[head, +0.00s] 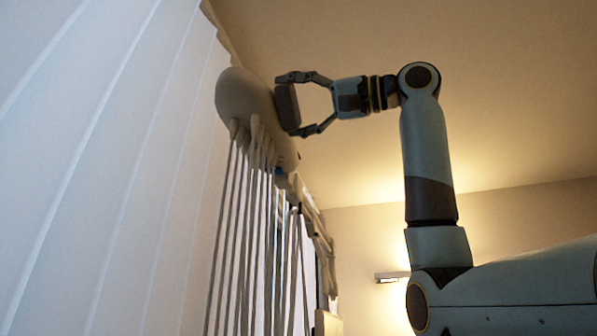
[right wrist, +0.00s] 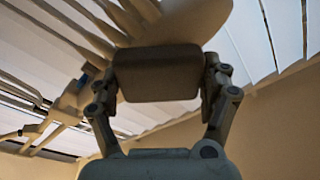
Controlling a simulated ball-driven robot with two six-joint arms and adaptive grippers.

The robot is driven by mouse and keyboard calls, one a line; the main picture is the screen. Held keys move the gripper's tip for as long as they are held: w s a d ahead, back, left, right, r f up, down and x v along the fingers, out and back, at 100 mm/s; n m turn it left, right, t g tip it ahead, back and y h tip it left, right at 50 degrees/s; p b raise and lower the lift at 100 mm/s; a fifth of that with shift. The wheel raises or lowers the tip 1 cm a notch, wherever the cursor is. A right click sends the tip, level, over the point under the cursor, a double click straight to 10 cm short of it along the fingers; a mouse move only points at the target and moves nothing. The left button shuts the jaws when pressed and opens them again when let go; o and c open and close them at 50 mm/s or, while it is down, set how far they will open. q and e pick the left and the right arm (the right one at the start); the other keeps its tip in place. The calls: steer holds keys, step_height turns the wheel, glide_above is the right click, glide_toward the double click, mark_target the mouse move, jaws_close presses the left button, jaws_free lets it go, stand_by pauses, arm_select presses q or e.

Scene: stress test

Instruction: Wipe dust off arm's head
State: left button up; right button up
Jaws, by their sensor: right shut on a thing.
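A smooth rounded grey head (head: 243,100) shows at the upper middle left of the head view, with several long thin strands hanging below it. Part of it also shows at the top of the right wrist view (right wrist: 180,22). My right gripper (head: 290,104) is shut on a dark block-shaped wiping pad (head: 288,108). The pad fills the space between the fingers in the right wrist view (right wrist: 157,74). The pad is against or very close to the right side of the head; contact is hard to tell. My left gripper is not in view.
White slatted blinds (head: 110,130) cover the left side, close behind the head. Thin jointed parts (head: 315,230) hang below and right of the head. A lit wall lamp (head: 391,277) is on the back wall. The space right of the head is clear apart from my arm.

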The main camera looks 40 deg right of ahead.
steer(key=shift+s+a, duration=0.15)
steer(key=shift+s+d+f, duration=0.1)
steer(key=shift+d, duration=0.2)
steer(key=b+v, duration=0.1)
steer(key=v, duration=0.3)
steer(key=shift+d+r+b, duration=0.15)
steer(key=shift+r+b, duration=0.1)
steer(key=shift+b, duration=0.1)
steer(key=shift+s+d+r, duration=0.1)
steer(key=shift+s+d, duration=0.35)
steer(key=shift+s, duration=0.05)
